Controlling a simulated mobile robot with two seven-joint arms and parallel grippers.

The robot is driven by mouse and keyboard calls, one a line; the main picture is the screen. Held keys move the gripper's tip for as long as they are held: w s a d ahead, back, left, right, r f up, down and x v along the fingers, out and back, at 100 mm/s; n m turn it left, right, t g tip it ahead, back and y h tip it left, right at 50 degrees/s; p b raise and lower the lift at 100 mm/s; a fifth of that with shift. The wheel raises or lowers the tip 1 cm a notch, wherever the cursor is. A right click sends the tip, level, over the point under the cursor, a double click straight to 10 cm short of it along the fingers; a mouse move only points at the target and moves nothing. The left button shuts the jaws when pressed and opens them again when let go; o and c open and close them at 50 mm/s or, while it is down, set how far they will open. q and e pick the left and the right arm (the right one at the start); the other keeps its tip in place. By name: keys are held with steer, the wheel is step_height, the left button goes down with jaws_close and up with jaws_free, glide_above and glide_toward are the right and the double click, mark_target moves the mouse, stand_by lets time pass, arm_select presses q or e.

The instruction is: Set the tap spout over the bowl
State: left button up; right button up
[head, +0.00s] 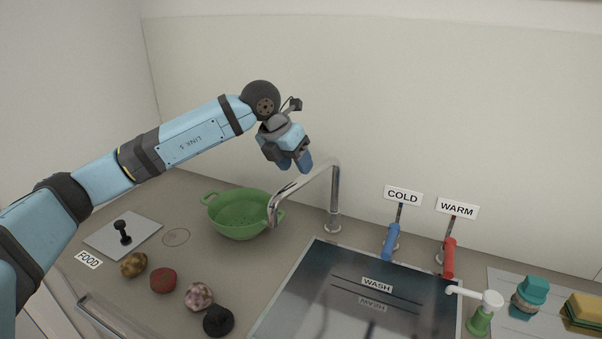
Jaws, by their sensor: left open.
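The chrome tap spout (305,181) rises from its base behind the sink and arches to the left. Its down-turned outlet end overlaps the right rim of the green bowl (236,221) in the head view. The bowl has two handles and stands on the counter left of the sink. My left gripper (293,170) is open, pointing down just above and behind the spout's arch. Whether its fingers touch the spout cannot be told. My right gripper is not in view.
The sink (320,292) has a dark basin labelled WASH. A blue COLD lever (391,242) and a red WARM lever (448,258) stand behind it. A soap pump (480,319) is at the right. Several food items and a black knob (218,321) lie front left.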

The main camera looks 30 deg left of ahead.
arm_select(q)
steer(key=shift+x, duration=2.1)
jaws_close()
